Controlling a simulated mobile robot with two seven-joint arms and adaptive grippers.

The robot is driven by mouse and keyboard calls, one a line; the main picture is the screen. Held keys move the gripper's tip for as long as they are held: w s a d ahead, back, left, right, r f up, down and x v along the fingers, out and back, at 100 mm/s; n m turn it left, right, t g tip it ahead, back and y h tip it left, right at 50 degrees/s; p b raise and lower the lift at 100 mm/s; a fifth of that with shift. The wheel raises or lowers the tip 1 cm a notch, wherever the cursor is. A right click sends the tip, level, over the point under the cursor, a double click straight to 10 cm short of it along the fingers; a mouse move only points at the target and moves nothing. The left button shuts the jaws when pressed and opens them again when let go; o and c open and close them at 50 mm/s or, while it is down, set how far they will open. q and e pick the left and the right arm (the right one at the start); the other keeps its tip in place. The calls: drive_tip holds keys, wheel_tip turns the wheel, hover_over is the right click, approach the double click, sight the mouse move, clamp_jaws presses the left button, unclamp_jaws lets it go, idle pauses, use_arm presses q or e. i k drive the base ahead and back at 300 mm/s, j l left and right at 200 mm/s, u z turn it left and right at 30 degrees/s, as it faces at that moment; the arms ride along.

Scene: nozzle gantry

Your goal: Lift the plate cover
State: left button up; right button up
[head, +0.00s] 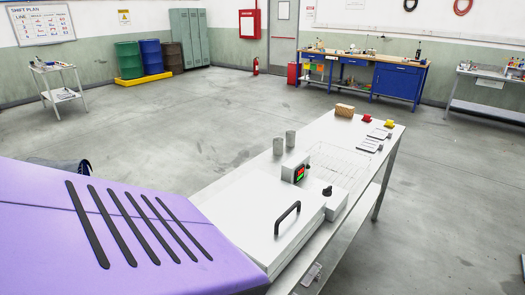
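The plate cover (255,222) is a flat, pale lid on a box-like unit at the near end of a long metal bench. It looks shut, lying level on the unit. A black bar handle (288,218) stands up from its right part. A small control box with a red and green display (299,174) stands at its far edge, and a black knob (327,191) is on a block beside it. Neither of my grippers is identifiable in the head view, and nothing is touching the handle. A purple slotted surface in the near left hides part of the view.
Farther along the bench (332,125) are two grey cylinders (285,143), a wire rack (338,165), a tan block (345,110), red and yellow buttons (367,118) and flat metal pieces (371,144). Open floor (215,120) lies beyond it. A blue workbench (395,82) stands at the back.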

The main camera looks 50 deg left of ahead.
sight(265, 215)
drive_tip(key=u, duration=1.5)
